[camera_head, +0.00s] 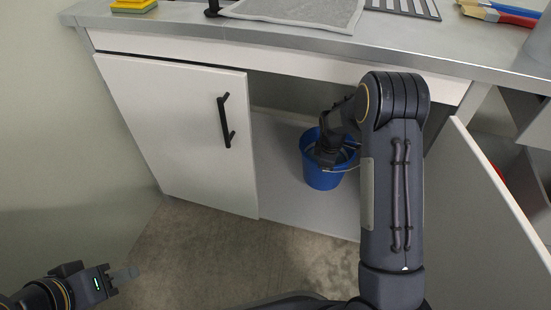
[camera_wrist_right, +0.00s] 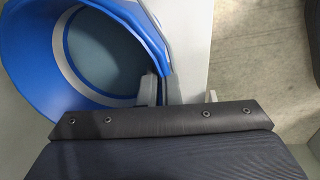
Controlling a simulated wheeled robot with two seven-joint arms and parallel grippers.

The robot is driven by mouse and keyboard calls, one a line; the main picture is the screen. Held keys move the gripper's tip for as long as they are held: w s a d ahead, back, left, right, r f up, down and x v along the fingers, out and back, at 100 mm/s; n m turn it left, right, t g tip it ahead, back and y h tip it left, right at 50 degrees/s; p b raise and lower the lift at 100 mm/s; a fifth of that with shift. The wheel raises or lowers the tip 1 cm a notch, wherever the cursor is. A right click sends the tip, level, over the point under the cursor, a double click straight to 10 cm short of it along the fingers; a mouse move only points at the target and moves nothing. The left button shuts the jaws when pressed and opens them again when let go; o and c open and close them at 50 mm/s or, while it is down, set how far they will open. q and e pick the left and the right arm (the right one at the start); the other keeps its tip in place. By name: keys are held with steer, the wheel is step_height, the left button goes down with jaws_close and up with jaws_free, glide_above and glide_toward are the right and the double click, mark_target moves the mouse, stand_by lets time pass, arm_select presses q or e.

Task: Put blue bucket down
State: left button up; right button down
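The blue bucket (camera_head: 322,174) is inside the open right side of the cabinet, upright, at the cabinet floor. Whether it touches the floor is hard to tell. My right gripper (camera_head: 330,150) reaches down to its rim. In the right wrist view, the bucket (camera_wrist_right: 85,98) fills the upper left, and the fingers of my right gripper (camera_wrist_right: 161,90) are close together on both sides of its rim. A thin wire handle shows at the bucket's right side in the head view. My left gripper (camera_head: 124,275) is low at the left, away from the bucket; its finger gap cannot be made out.
The left cabinet door (camera_head: 180,130) is shut; the right door (camera_head: 485,225) stands open beside my right arm. The cabinet floor (camera_head: 285,195) is bare around the bucket. The countertop (camera_head: 195,20) above holds a grey cloth (camera_head: 298,10), yellow sponges (camera_head: 133,5) and brushes (camera_head: 500,12).

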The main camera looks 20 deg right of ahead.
mark_target(323, 180)
steer(key=shift+w+d, duration=0.25)
steer(key=shift+w, duration=0.05)
steer(key=shift+w+f+b, duration=0.1)
steer(key=shift+f+b, duration=0.2)
steer(key=shift+f, duration=0.1)
step_height(323, 180, down, 9)
steer(key=b, duration=0.4)
steer(key=c, duration=2)
jaws_free()
steer(key=shift+f, duration=0.2)
steer(key=o, duration=0.4)
steer(key=shift+c, duration=0.2)
